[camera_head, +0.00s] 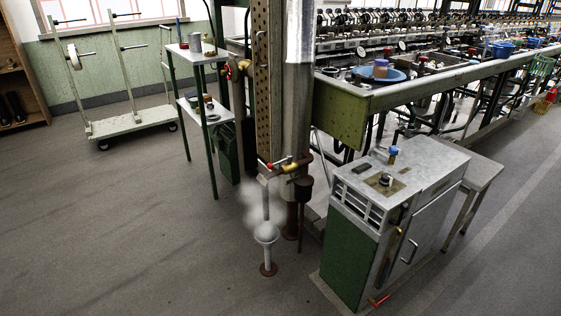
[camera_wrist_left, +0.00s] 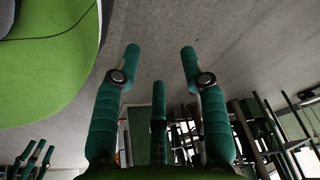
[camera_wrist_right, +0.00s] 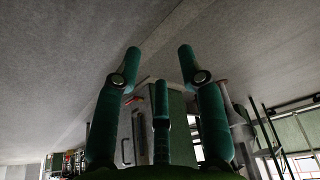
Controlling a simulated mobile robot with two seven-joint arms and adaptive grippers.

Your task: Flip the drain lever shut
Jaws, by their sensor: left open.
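A small lever with a red end (camera_head: 268,165) sits on the pipework at the foot of the column, beside a brass valve (camera_head: 291,167). Below it, whitish steam hangs over a grey funnel (camera_head: 266,233) on a floor pipe. Another red lever (camera_head: 380,300) is low at the cabinet's base; a red piece there also shows in the right wrist view (camera_wrist_right: 133,98). I cannot tell for certain which is the drain lever, or its setting. My left gripper (camera_wrist_left: 160,52) and right gripper (camera_wrist_right: 160,52) are both open and empty, apart from everything. Neither shows in the head view.
A green and grey cabinet (camera_head: 345,240) stands right of the column (camera_head: 298,90), before the long basin bench (camera_head: 430,95). A narrow table (camera_head: 195,55) and a trolley (camera_head: 130,122) stand left. The floor (camera_head: 120,230) at front left is clear.

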